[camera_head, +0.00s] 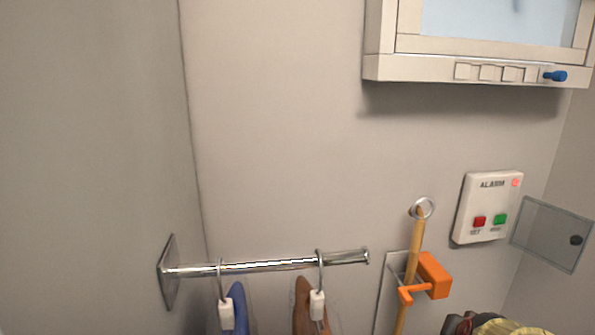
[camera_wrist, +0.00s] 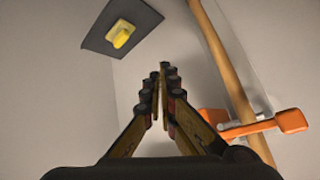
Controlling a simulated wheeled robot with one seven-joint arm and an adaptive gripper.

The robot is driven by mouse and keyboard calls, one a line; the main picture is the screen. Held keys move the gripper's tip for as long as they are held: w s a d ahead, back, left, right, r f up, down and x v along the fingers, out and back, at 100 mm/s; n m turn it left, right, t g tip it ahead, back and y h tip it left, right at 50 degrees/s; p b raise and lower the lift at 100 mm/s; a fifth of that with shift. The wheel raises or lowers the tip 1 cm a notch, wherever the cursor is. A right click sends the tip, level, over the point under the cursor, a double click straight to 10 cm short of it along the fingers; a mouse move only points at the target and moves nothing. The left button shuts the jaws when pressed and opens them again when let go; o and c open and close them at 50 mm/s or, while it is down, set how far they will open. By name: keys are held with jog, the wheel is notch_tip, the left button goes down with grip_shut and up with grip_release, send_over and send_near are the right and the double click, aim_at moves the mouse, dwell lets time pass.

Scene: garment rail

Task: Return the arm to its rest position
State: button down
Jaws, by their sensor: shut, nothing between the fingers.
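My gripper (camera_wrist: 160,82) is in the wrist view with its two fingers closed together at the tips and nothing between them. In the head view only a yellow and dark part of my arm shows at the lower right edge, and the fingertips are hidden there. The wooden handle (camera_wrist: 225,70) and its orange clip (camera_wrist: 291,122) lie to the right of the fingers in the wrist view. They appear apart from the fingers.
A chrome rail (camera_head: 290,264) holds a blue garment (camera_head: 238,306) and a brown garment (camera_head: 303,300) on hangers. The handle (camera_head: 414,245) stands in its orange clip (camera_head: 433,275). An alarm panel (camera_head: 488,207), clear flap (camera_head: 550,236) and white cabinet (camera_head: 425,69) are at right.

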jog(key=s+a+r+n+g+y+b, duration=0.2)
jog(key=s+a+n, duration=0.6)
jog(key=s+a, duration=1.2)
jog(key=shift+a+r+y+b, duration=0.7)
jog(key=shift+a+r+b, duration=0.05)
jog(key=shift+b, duration=0.25)
